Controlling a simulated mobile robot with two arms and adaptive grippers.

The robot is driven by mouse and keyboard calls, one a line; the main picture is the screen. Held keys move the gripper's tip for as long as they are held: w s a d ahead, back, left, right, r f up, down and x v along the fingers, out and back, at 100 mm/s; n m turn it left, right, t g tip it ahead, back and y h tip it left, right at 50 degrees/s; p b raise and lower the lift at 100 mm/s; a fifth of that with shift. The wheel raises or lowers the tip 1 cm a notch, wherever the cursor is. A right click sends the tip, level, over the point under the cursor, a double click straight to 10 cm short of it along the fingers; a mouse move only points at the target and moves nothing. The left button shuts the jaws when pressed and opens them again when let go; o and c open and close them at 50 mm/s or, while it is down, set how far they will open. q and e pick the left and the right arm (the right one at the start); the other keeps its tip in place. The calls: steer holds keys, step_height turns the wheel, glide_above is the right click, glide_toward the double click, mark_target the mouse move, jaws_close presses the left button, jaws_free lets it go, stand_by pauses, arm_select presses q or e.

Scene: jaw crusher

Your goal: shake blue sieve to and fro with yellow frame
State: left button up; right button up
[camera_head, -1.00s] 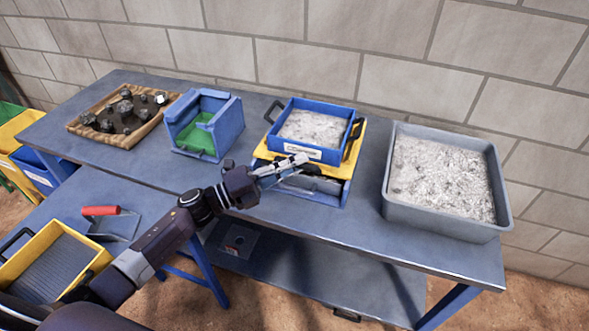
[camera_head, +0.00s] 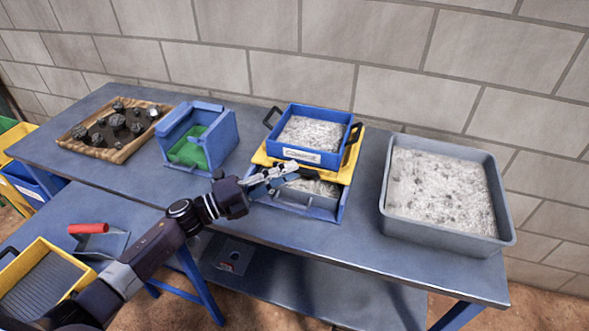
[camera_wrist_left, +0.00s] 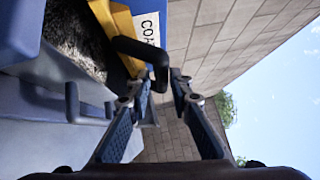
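The blue sieve (camera_head: 339,150), filled with pale grit, sits on the yellow frame (camera_head: 343,175) near the middle of the bench. It has black handles at its left and right sides and a white label in front. Under the frame is a blue lower box (camera_head: 345,205) with grey material inside. My left gripper (camera_head: 293,170) is in front of the sieve, by the frame's front edge. The left wrist view shows its fingers (camera_wrist_left: 163,82) apart, with a black handle (camera_wrist_left: 150,52) at their tips beside the yellow frame (camera_wrist_left: 122,35). My right gripper is not in view.
A grey tray of pale grit (camera_head: 400,215) stands at the right. A blue box with green inside (camera_head: 215,150) and a wooden tray of dark rocks (camera_head: 85,160) stand at the left. A lower table at the front left holds a red-handled tool (camera_head: 90,228) and a yellow tray (camera_head: 75,268).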

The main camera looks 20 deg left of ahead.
arm_select(q)
steer(key=v, duration=0.9)
steer(key=shift+s+a, duration=0.2)
steer(key=shift+a, duration=0.05)
